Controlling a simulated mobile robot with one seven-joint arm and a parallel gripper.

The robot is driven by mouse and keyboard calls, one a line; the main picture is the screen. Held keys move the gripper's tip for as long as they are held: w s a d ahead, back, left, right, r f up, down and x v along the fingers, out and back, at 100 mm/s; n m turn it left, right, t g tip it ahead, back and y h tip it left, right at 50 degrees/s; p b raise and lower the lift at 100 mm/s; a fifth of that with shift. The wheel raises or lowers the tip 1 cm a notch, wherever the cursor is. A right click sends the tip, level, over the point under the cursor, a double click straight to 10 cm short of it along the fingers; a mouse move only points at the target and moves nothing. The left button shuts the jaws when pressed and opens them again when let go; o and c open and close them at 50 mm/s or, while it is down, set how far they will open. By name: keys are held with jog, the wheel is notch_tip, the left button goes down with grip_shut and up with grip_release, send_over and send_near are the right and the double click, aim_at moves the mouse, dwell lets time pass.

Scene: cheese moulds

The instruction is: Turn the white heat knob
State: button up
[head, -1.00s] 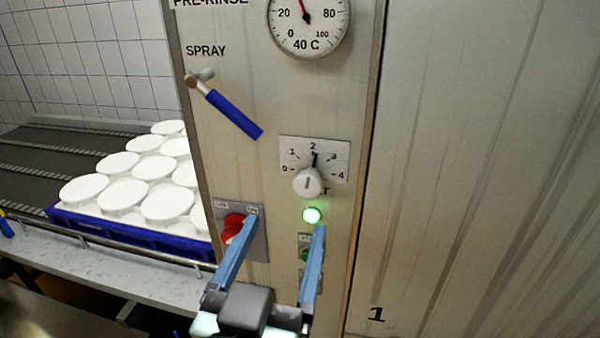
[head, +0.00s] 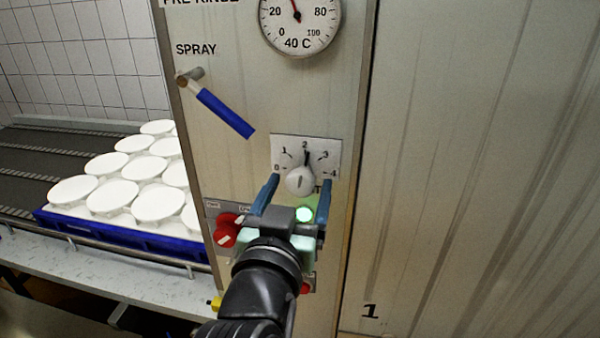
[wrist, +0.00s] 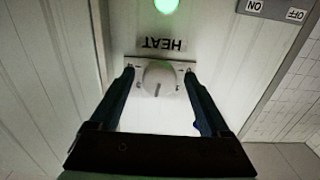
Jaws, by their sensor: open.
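The white heat knob (head: 300,181) sits on a pale dial plate (head: 318,150) marked 0 to 4, on the metal panel. A dark pointer line on the plate stands near 2. My gripper (head: 295,188) is open, with one blue finger on each side of the knob's lower part in the head view. In the wrist view the knob (wrist: 159,78) lies between the two open fingers, with the upside-down HEAT label (wrist: 162,44) beyond it. I cannot tell whether either finger touches the knob.
A green lamp (head: 304,214) glows below the knob. A red switch (head: 227,232) is at the left. The blue spray lever (head: 225,113) and temperature gauge (head: 299,22) are above. White moulds (head: 114,196) stand in a blue tray (head: 120,240) at the left.

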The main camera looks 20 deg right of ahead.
jog(key=shift+x, duration=0.8)
grip_shut()
jog(key=shift+n, duration=0.9)
grip_release()
